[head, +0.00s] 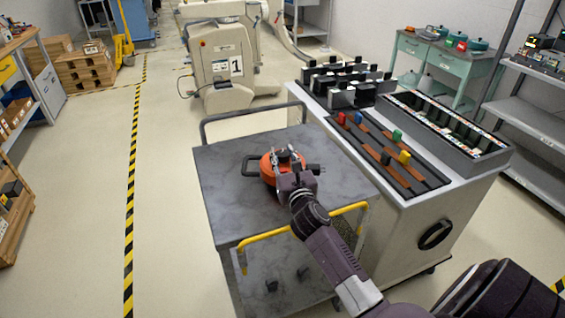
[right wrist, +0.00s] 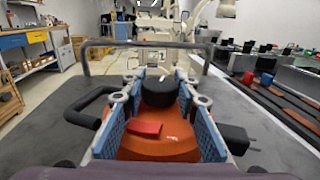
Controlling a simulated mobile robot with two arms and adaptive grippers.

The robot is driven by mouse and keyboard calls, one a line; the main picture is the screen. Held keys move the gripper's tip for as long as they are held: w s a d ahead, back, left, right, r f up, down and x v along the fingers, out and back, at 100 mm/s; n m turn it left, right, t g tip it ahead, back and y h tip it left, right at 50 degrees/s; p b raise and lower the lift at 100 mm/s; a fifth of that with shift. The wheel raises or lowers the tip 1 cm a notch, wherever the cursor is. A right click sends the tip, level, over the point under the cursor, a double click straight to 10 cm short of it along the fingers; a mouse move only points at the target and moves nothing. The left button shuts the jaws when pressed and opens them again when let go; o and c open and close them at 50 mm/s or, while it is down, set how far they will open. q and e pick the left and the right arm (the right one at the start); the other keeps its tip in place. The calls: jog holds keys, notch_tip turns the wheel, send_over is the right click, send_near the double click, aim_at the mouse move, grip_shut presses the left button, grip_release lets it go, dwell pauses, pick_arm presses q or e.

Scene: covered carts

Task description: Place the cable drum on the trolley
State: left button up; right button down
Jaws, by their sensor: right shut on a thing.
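The orange cable drum (head: 267,172) with a black hub and a black side handle is at the top deck of the grey trolley (head: 225,205). It looks flat and level; I cannot tell whether its underside touches the deck. My right gripper (head: 285,157) reaches over the drum and is shut on it. In the right wrist view the blue finger pads flank the black hub (right wrist: 159,92), with the orange drum body (right wrist: 165,145) below and between them. The fingers hide part of the drum. My left gripper is not in view.
A cabinet (head: 400,220) with black racks and coloured blocks stands close along the trolley's right side. The trolley has a grey rail (head: 250,115) at the far end and a yellow rail (head: 300,226) at the near end. Open floor lies to the left.

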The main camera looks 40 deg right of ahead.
jog(key=shift+f, duration=0.95)
jog(key=c, duration=1.5)
grip_release()
jog(key=shift+f, duration=0.2)
jog(key=shift+r, duration=0.1)
jog(key=b+v, duration=0.1)
jog(key=v, duration=0.9)
jog(key=shift+s+a, duration=0.15)
jog(key=shift+s, duration=0.25)
jog(key=shift+s+a, duration=0.2)
jog(key=shift+s, duration=0.4)
